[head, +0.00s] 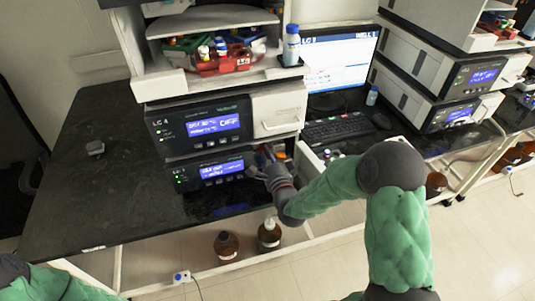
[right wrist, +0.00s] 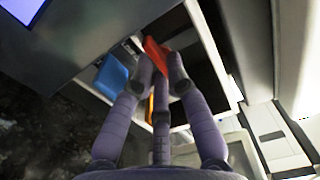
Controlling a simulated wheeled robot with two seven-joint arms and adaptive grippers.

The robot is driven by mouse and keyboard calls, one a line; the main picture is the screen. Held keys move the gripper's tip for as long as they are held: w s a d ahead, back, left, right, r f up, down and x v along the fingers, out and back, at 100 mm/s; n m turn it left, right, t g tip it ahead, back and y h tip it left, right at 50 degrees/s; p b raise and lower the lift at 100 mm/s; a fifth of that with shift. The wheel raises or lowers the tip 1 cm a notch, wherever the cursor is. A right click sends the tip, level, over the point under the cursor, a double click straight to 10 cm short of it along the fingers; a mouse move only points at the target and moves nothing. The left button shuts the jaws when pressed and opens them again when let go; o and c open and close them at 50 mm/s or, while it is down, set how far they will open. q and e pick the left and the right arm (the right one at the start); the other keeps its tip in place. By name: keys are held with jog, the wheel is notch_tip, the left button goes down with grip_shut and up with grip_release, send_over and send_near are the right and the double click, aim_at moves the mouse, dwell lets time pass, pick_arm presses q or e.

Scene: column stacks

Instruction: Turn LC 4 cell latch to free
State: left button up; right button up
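The LC 4 instrument stack (head: 200,124) stands on the dark bench with blue displays lit. My right gripper (head: 262,165) is at the lower unit's right side, by its open bay. In the right wrist view, a red-orange lever-like piece (right wrist: 156,50) lies between and just beyond the tips of my right gripper (right wrist: 161,78). I take it to be the cell latch, but no label shows. The fingers converge around it; whether they touch or clamp it, I cannot tell. A blue piece (right wrist: 113,78) is left of the fingers, and a yellow piece (right wrist: 151,104) lies behind them. My left gripper is out of view.
A tray shelf with colored racks (head: 215,55) and a blue-capped bottle (head: 291,45) tops the stack. A monitor (head: 340,65) and keyboard (head: 343,129) stand to the right. Brown bottles (head: 226,245) are below the bench. The bench's left part is mostly clear.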

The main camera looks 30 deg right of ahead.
jog(key=o, duration=0.4)
jog(key=shift+o, duration=0.2)
jog(key=v, duration=1.2)
